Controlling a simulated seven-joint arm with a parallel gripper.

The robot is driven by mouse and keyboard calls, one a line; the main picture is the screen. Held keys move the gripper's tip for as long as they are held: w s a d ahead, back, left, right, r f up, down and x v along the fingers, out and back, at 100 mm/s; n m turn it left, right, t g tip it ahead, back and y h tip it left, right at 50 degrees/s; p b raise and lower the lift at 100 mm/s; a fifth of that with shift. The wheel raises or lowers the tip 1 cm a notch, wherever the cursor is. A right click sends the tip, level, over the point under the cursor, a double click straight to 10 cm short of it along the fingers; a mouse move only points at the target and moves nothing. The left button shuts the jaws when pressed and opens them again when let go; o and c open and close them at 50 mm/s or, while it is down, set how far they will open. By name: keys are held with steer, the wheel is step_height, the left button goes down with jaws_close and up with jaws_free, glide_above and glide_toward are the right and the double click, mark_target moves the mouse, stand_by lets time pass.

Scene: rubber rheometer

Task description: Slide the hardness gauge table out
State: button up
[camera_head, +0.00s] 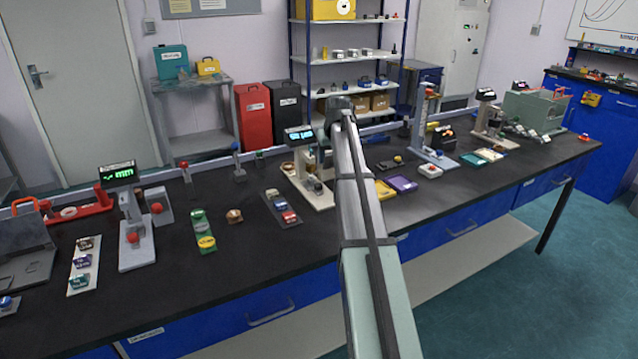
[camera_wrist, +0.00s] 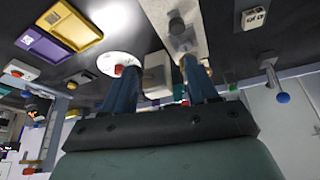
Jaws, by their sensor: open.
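The bench gauge nearest my arm, with a cyan display (camera_head: 299,135) and a beige base (camera_head: 318,198), stands mid-bench in the head view. I take it for the hardness gauge, but no label is readable. My arm hides part of its right side. In the wrist view a beige base (camera_wrist: 172,14) carries a dark round post. A pale block (camera_wrist: 158,74) shows between the fingers of my gripper (camera_wrist: 158,66), and a white disc with a red knob (camera_wrist: 118,70) is by the left finger. My gripper is open. Contact with any part cannot be told.
Small trays, yellow (camera_head: 383,190) and purple (camera_head: 403,184), lie right of the gauge. A dark tray with several samples (camera_head: 282,207) lies left of it. Another gauge (camera_head: 436,150) stands farther right. Bare bench top lies in front of the gauge.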

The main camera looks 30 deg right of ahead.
mark_target(319, 184)
steer(key=w+f, duration=0.2)
steer(key=f, duration=0.2)
steer(key=w+a+f, duration=0.1)
steer(key=f, duration=0.3)
steer(key=w+f, duration=0.2)
steer(key=f, duration=0.2)
steer(key=shift+w+a+f, duration=0.3)
jaws_close()
stand_by(0.4)
